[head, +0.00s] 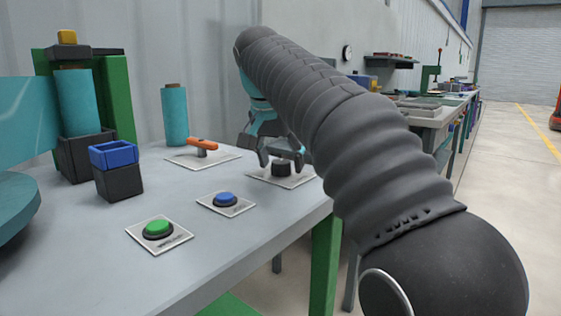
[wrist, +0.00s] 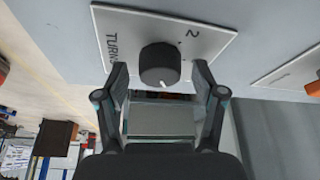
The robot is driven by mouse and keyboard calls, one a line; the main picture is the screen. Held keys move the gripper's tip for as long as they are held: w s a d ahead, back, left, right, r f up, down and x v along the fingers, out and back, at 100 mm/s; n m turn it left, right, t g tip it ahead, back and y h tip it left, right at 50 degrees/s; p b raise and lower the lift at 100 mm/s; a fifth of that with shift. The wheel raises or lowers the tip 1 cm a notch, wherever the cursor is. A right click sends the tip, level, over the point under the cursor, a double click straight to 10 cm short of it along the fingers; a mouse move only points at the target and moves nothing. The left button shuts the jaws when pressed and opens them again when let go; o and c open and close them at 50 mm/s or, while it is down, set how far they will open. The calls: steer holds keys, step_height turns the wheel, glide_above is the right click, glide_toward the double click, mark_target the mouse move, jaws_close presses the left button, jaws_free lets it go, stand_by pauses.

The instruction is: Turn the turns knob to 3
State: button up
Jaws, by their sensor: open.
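The turns knob (wrist: 160,64) is a dark round knob with a white mark, on a white plate (wrist: 205,33) lettered "TURN" and showing a "2". The knob's white mark points toward the bottom of the wrist view. In the head view the knob (head: 284,168) sits near the table's far right edge. My gripper (wrist: 160,80) is open, with one finger on each side of the knob. Gaps seem to show between fingers and knob; contact cannot be told. In the head view my gripper (head: 281,160) is at the knob, partly hidden by my arm.
A green button (head: 158,228), a blue button (head: 225,198) and an orange lever (head: 202,144) are on the same table (head: 90,245). A blue-topped dark box (head: 118,180) and a teal cylinder (head: 174,115) stand at the left and back. The front middle of the table is clear.

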steer(key=c, duration=1.1)
steer(key=shift+c, duration=0.2)
steer(key=n, duration=0.1)
steer(key=n+y+p, duration=0.1)
steer(key=shift+s+d+r+n+p, duration=0.1)
steer(key=shift+r+n+p, duration=0.05)
steer(key=shift+n+p, duration=0.2)
steer(key=n+y+p, duration=0.1)
steer(key=n+p, duration=0.1)
steer(key=n, duration=0.1)
steer(key=shift+n, duration=0.35)
steer(key=n+y+p, duration=0.1)
steer(key=n, duration=0.1)
steer(key=n+y+p, duration=0.1)
steer(key=n+p, duration=0.1)
steer(key=n, duration=0.1)
steer(key=shift+g, duration=0.3)
steer(key=shift+f+n, duration=0.2)
steer(key=shift+n, duration=0.1)
